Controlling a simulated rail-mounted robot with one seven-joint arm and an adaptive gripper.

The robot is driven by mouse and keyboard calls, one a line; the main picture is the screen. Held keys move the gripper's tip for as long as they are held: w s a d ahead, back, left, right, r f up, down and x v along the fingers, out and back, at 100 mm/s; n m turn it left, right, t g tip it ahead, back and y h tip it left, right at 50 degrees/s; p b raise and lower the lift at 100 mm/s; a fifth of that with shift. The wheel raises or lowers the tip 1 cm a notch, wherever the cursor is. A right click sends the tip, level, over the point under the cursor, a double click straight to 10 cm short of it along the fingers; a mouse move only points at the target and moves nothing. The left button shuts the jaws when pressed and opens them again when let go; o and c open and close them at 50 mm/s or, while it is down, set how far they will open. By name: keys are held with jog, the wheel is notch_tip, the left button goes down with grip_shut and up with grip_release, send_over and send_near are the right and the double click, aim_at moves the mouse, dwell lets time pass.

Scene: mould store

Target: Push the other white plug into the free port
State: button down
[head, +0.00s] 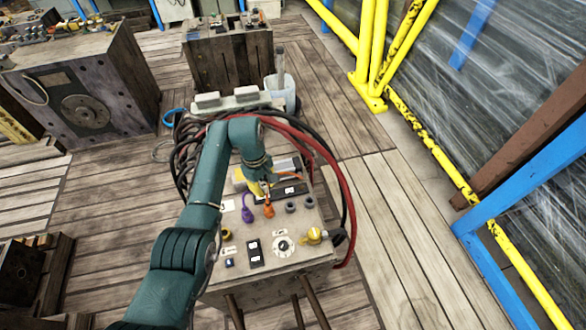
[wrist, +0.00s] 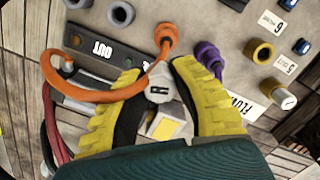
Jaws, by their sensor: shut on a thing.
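My gripper (wrist: 158,90) has yellow fingers with black pads, shut on a white plug (wrist: 158,94) with a dark mark on its end. In the head view my gripper (head: 259,187) is over the back of the control box (head: 270,284), and the plug there is too small to tell. Another white plug (wrist: 284,97) sits in a brass ring at the right in the wrist view. An empty brass port (wrist: 258,51) lies above it, near label 5 (wrist: 285,64). It also shows in the head view (head: 228,233). The held plug is apart from this port.
An orange plug (wrist: 166,38) with a curling cable and a purple plug (wrist: 207,52) stand just beyond the fingers. A grey port (wrist: 121,14) is left of them. Red and black hoses (head: 333,180) loop around the box's back and right side.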

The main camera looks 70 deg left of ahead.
jog(key=shift+n, duration=0.4)
jog(key=s+p, duration=0.1)
jog(key=s, duration=0.1)
jog(key=s+d+p, duration=0.1)
jog(key=s, duration=0.2)
jog(key=s+d+p, duration=0.1)
jog(key=s, duration=0.1)
jog(key=shift+s+r, duration=0.3)
jog(key=s+d+f+n+p, duration=0.1)
jog(key=s+d+n+p, duration=0.1)
jog(key=s+d+p, duration=0.45)
jog(key=f+b, duration=0.1)
jog(key=b, duration=0.1)
jog(key=s+a+f+b, duration=0.1)
jog(key=f+b, duration=0.1)
jog(key=b, duration=0.1)
jog(key=a+f+b, duration=0.1)
jog(key=f+b, duration=0.1)
jog(key=shift+s+a+b, duration=0.2)
jog(key=shift+a+b, duration=0.05)
jog(key=shift+b, duration=0.05)
jog(key=shift+f, duration=0.6)
jog(key=shift+r+p, duration=0.1)
jog(key=shift+p, duration=0.25)
jog(key=shift+p, duration=0.35)
